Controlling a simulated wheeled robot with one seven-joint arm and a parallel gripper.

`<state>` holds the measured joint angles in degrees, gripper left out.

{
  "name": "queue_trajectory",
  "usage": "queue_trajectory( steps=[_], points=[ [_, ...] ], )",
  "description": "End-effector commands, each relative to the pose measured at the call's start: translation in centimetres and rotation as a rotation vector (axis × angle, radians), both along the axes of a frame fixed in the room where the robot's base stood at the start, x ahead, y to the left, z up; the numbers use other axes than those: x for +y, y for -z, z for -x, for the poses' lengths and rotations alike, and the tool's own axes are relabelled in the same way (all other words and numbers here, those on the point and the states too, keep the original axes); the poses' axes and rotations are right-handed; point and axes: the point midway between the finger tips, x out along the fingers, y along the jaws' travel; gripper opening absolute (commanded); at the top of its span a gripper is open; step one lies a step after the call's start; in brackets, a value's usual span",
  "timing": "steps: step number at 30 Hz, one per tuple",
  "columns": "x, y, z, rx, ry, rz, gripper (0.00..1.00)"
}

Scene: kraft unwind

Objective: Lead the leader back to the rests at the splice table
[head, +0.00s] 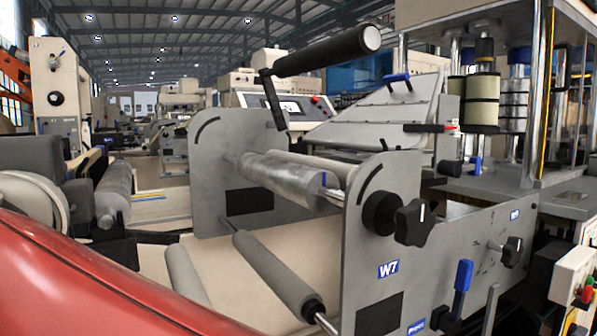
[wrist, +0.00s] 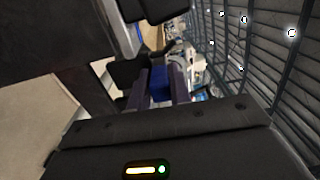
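A pale kraft-coloured sheet (head: 215,258) shows beneath the rollers of the grey W7 unit (head: 365,225) in the head view; I cannot tell whether it is the leader. A pale surface (wrist: 40,125) also fills the left of the wrist view. My gripper (wrist: 160,72) shows in the wrist view as a dark body with two narrow dark purple parts ahead of it. A blue block (wrist: 159,84) appears between those parts; whether it is gripped is unclear. The rests cannot be picked out surely.
A black crank handle (head: 325,52) rises above the unit. A clear-wrapped roller (head: 285,178) and a lower grey roller (head: 272,272) span it. Black knobs (head: 413,222) and a blue lever (head: 463,276) stick out at the right. A sloped grey plate (head: 375,118) stands behind.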

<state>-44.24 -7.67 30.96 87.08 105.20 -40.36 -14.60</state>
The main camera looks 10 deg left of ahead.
Motion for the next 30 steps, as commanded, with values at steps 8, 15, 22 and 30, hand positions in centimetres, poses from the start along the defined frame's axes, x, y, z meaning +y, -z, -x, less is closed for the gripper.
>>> queue_trajectory(
  steps=[8,15,22,30],
  points=[
    [0.0,0.1,0.0,0.0,0.0,0.001,0.43],
    [-0.3,0.0,0.4,-0.001,0.0,0.001,0.43],
    [-2.5,-0.2,3.4,-0.002,-0.001,0.001,0.43],
    [-4.4,0.0,6.1,0.0,0.0,0.001,0.43]
  ],
)
